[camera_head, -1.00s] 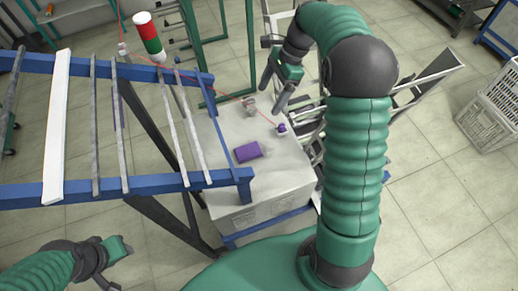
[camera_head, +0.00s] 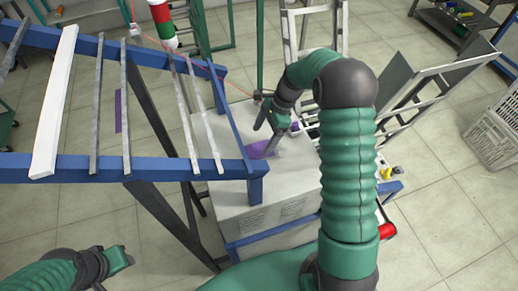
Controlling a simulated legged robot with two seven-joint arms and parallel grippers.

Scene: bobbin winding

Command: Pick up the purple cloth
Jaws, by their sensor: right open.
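The purple cloth (camera_head: 256,150) lies on the top of the light grey cabinet (camera_head: 235,197), close to the blue frame's corner. My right gripper (camera_head: 265,138) is open over the cloth. One finger reaches down in front of the cloth and hides part of it; I cannot tell whether it touches. My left gripper (camera_head: 129,258) is at the lower left, away from the cabinet, and its jaw opening cannot be made out.
A blue frame (camera_head: 100,167) with several bars stands left of the cabinet, its corner post near the cloth. A red, white and green cylinder (camera_head: 163,24) hangs over its back. A small purple object (camera_head: 295,127) is right of my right gripper. A crate (camera_head: 495,135) stands far right.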

